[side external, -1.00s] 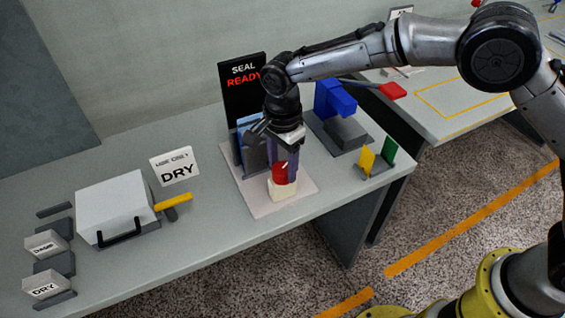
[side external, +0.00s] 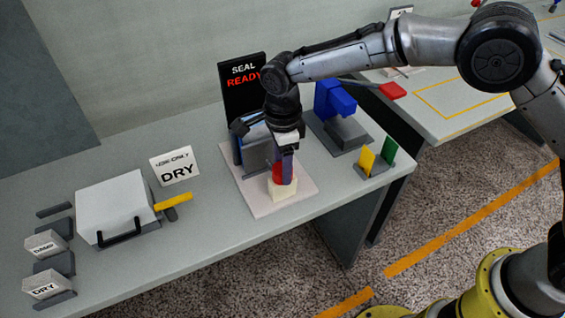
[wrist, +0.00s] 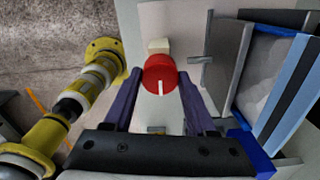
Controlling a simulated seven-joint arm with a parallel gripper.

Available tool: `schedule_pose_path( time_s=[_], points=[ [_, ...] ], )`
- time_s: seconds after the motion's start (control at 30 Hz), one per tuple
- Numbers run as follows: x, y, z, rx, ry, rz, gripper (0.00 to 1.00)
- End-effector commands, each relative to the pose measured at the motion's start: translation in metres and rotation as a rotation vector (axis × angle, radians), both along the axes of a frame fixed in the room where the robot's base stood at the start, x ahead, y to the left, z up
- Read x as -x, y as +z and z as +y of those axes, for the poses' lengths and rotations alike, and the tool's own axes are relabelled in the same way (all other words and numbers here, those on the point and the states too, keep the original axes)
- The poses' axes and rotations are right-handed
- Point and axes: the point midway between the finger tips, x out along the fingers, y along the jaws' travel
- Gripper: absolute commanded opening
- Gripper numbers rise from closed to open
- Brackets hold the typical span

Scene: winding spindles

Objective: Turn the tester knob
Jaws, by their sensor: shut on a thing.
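The tester knob (side external: 277,174) is red and round and sits on a small cream block (side external: 283,190) on a pale base plate (side external: 301,186). In the wrist view the knob (wrist: 160,74) shows a white line on its face, running nearly straight down the picture. My gripper (side external: 284,172) points down over the block. Its two purple fingers (wrist: 157,82) stand on either side of the knob and are shut on it. In the side view the fingers hide part of the knob.
A grey and blue tester fixture (side external: 256,148) stands close behind the knob, before a black sign reading SEAL READY (side external: 241,92). A blue press (side external: 335,100) and yellow and green plates (side external: 367,161) are to the right. A white box (side external: 112,205) is at left.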

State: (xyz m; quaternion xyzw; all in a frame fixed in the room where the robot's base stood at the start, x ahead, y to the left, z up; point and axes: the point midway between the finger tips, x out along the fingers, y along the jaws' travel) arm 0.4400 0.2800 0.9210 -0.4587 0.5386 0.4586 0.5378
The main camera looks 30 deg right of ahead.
Motion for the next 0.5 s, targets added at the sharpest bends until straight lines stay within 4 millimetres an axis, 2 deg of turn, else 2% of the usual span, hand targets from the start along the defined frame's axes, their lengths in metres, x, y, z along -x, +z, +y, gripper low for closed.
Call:
schedule_pose_path(
  time_s=[0.27,0.3,0.43,0.5],
  points=[
    [-0.0010,0.0033,0.0014,-0.004,0.001,-0.006,0.01],
    [-0.0010,0.0032,0.0014,-0.004,0.002,-0.006,0.64],
    [-0.0007,0.0022,0.0010,-0.003,0.002,-0.004,0.87],
    [-0.0005,0.0017,0.0008,-0.002,0.002,-0.003,0.87]
  ],
)
